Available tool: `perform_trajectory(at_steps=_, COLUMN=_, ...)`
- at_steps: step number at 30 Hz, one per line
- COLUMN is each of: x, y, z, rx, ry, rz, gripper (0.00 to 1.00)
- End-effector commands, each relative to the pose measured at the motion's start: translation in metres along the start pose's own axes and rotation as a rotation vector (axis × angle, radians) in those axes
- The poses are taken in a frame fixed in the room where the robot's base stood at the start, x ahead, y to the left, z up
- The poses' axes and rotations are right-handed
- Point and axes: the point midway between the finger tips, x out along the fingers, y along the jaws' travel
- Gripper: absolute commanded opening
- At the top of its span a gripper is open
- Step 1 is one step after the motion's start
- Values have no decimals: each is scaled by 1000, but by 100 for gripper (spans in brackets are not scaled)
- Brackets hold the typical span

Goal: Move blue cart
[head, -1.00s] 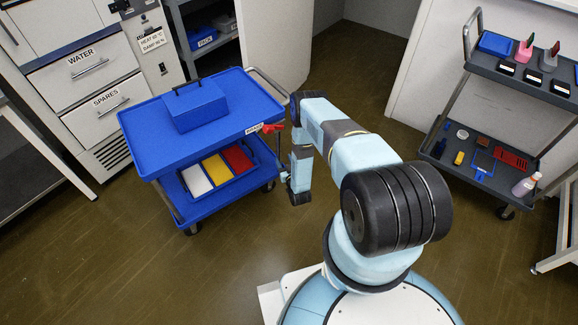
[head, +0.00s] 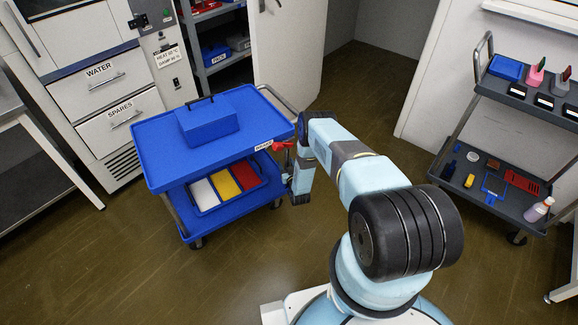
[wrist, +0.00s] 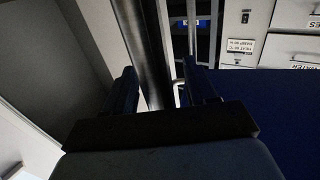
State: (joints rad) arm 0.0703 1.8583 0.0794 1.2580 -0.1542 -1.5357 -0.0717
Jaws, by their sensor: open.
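The blue cart (head: 160,150) stands left of centre in the head view, with a blue lidded box (head: 208,122) on its top. Its lower shelf holds white, yellow and red trays (head: 222,182). A metal handle (head: 280,101) rises at its far right corner. A red part (head: 283,146) sits at its right edge, beside my lower arm. In the head view my fingers are hidden behind my arm at that edge. In the wrist view my gripper (wrist: 162,88) is open, with a dark post (wrist: 149,55) between its fingers; contact cannot be told. The cart's blue top (wrist: 285,115) is on the right.
White drawers (head: 125,115) stand close behind the cart on the left. A grey shelf unit and open white door (head: 285,55) are behind it. A dark grey cart (head: 520,100) with small items stands at the right. Brown floor (head: 130,260) is free in front.

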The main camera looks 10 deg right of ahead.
Motion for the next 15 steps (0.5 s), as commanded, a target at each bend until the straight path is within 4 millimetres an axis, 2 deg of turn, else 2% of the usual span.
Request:
perform_trajectory(at_steps=3, x=0, y=0, z=0, rx=0, ry=0, rz=0, gripper=56)
perform_trajectory(at_steps=15, x=0, y=1, z=0, rx=0, ry=0, rz=1, gripper=17)
